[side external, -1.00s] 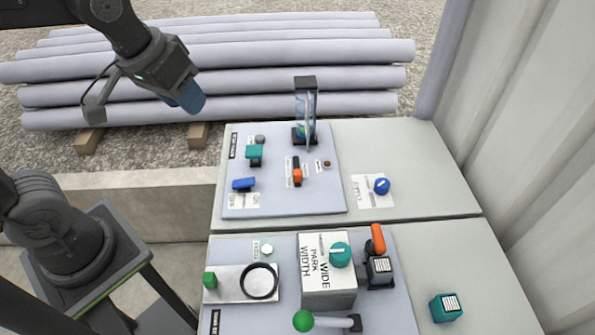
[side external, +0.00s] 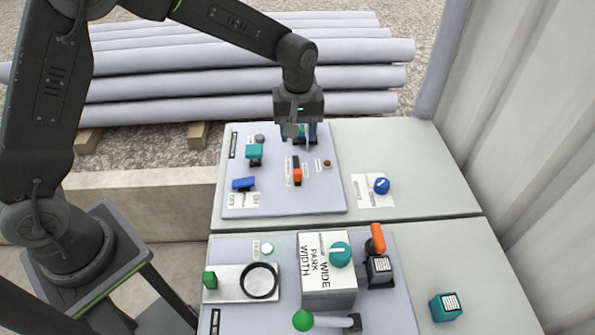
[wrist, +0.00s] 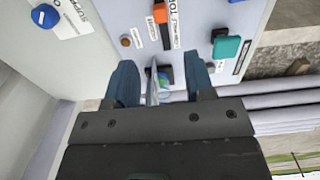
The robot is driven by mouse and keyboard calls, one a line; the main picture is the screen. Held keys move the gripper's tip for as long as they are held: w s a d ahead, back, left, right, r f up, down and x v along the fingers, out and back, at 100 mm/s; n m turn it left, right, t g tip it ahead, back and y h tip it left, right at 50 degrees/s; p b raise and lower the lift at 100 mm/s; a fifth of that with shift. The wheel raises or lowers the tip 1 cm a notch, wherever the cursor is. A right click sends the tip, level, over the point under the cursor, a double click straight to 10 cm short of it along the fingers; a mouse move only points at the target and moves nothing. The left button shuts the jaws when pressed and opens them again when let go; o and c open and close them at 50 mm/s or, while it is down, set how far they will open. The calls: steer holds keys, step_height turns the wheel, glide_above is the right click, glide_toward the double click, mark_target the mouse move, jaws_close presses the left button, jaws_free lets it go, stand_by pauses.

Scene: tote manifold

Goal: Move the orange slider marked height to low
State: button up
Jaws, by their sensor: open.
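The small orange slider (side external: 297,174) sits in a dark upright slot on the upper grey-blue board (side external: 325,200), towards the slot's near end. White scale strips flank it; their print is too small to read. In the wrist view the orange slider (wrist: 160,12) is at the top edge, partly cut off. My gripper (side external: 301,132) is open, beyond the slider at the board's far edge, and apart from it. In the wrist view its blue fingers (wrist: 162,78) stand either side of a thin clear upright piece (wrist: 153,88) on a black base.
A teal block (side external: 254,152) and a blue lever (side external: 243,184) are left of the slider; a brown button (side external: 327,164) is right. A blue knob (side external: 381,186) stands further right. The lower board holds a white box (side external: 327,285) and an orange handle (side external: 377,238).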

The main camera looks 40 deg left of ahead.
mark_target(297, 170)
step_height(297, 170, down, 13)
steer(key=shift+r, duration=0.1)
stand_by(0.3)
steer(key=shift+c, duration=0.5)
jaws_close()
steer(key=shift+a, duration=0.1)
